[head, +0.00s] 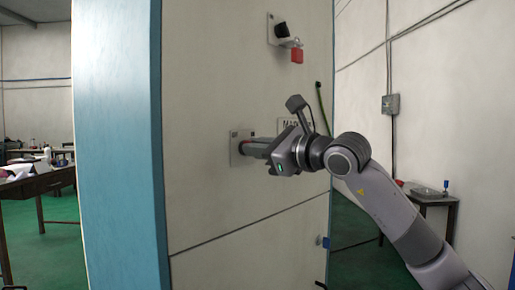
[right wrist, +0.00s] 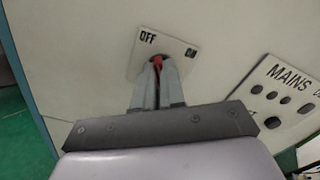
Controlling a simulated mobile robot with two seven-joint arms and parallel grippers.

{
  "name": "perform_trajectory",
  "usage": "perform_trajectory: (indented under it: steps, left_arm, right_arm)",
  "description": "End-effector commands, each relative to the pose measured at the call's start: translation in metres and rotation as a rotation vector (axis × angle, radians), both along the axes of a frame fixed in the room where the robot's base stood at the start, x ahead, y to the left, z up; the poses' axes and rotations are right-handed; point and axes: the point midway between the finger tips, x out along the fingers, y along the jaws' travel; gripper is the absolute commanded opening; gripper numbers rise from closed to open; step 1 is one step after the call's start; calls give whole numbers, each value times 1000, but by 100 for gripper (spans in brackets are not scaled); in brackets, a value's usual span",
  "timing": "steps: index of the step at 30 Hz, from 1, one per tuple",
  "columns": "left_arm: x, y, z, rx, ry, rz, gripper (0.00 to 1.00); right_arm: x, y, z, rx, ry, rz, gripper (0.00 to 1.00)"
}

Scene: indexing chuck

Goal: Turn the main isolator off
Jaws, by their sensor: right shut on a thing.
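The main isolator is a pale square plate (head: 235,158) on the cream cabinet wall, and the plate also shows in the right wrist view (right wrist: 184,55). It is marked OFF at left and ON at right. Its red handle (right wrist: 157,63) sits low between the two marks. My right gripper (head: 249,148) reaches in from the right, with its fingers shut on the red handle close to the plate. The fingers hide most of the handle, and I cannot tell which mark it points to. My left gripper is not in view.
A MAINS label plate (right wrist: 285,95) with dark round spots is right of the isolator. Above is a black rotary switch (head: 282,30) with a red padlock (head: 297,56). A blue cabinet edge (head: 120,150) stands at left. A small table (head: 434,198) is behind my right arm.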

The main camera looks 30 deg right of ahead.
Motion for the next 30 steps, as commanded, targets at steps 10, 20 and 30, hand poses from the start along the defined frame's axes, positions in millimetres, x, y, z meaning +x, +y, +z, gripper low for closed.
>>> perform_trajectory:
  steps: [10,20,30]
  left_arm:
    - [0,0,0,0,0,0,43]
    - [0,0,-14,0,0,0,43]
    - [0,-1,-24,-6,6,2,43]
  right_arm:
    - [0,0,-1,-2,1,-1,35]
    - [-28,-8,-4,-6,-1,-4,35]
    - [-67,-16,-2,-3,0,-2,35]
